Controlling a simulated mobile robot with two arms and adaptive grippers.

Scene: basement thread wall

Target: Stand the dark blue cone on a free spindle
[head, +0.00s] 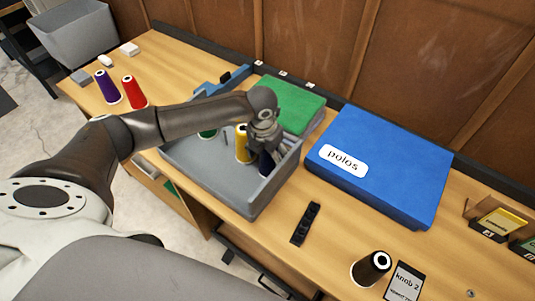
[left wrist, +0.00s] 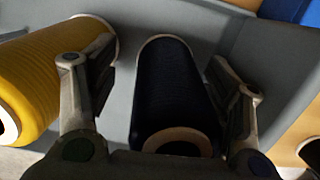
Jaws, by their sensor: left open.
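The dark blue cone (head: 265,164) stands in the grey tray (head: 215,183), at its right end. My left gripper (head: 268,150) is over it, open, and hides part of it. In the left wrist view the dark blue cone (left wrist: 174,90) lies between the two spread fingers of my left gripper (left wrist: 165,75), with a gap visible on both sides. A yellow cone (head: 242,146) stands just left of it and also shows in the left wrist view (left wrist: 45,70). A thin bare spindle (head: 225,137) shows left of the yellow cone. My right gripper is not in view.
A green cone (head: 207,134) is in the tray, partly behind my arm. Purple (head: 107,87) and red (head: 133,92) cones stand far left.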

